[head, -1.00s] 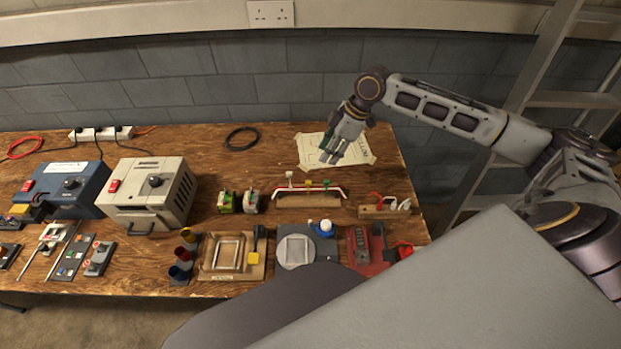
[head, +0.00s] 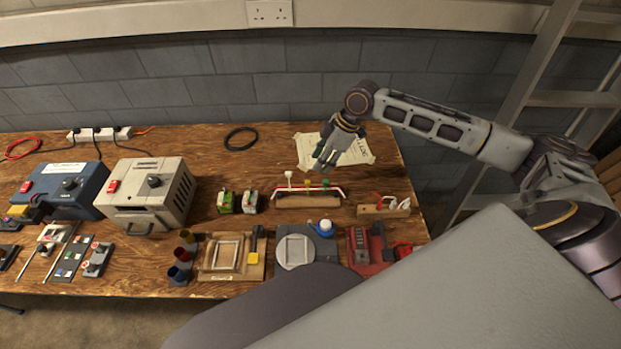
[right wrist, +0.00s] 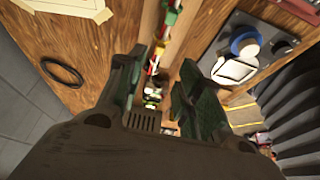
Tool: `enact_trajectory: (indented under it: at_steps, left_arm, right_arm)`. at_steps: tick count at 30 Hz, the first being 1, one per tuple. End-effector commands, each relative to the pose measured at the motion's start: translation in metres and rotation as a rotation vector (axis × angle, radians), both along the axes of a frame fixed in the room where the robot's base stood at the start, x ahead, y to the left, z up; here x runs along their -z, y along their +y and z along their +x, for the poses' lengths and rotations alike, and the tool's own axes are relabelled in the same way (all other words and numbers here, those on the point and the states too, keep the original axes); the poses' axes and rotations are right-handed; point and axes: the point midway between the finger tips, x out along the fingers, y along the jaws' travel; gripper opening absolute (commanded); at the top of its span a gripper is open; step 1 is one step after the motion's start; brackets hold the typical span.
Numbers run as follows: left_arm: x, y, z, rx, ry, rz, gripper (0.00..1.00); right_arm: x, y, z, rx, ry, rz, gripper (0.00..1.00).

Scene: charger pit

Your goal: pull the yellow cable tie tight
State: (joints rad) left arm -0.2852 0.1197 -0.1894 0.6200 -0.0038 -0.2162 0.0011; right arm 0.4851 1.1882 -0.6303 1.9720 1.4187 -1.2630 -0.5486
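The yellow cable tie (head: 307,183) appears as a small yellow piece between a white one (head: 289,174) and a green one (head: 325,183) on the red and white cable bundle over a wooden stand (head: 305,201). My right gripper (head: 323,160) is above and behind the stand, apart from the ties. In the right wrist view its two dark green fingers (right wrist: 157,92) are spread with nothing held, and the bundle shows between and beyond them. The tie's loose tail is too small to make out. My left gripper is not in view.
A taped paper sheet (head: 350,150) lies behind, a black ring (head: 241,139) to its left. A wooden block with clips (head: 384,209) stands right of the stand. Two small green-and-white blocks sit left.

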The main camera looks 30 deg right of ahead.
Motion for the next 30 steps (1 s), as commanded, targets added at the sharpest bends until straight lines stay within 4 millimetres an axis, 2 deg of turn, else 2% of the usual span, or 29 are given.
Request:
enact_trajectory:
  at_steps: [18,24,30]
  left_arm:
    - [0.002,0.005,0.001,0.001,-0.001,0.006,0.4]
    - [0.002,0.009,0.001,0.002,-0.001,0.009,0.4]
    - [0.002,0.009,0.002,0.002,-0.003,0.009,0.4]
  right_arm:
    - [0.074,0.028,0.013,0.0,0.0,0.001,0.36]
    - [0.086,0.032,0.015,0.0,-0.001,0.0,0.36]
    - [0.088,0.033,0.016,-0.001,-0.001,-0.001,0.36]
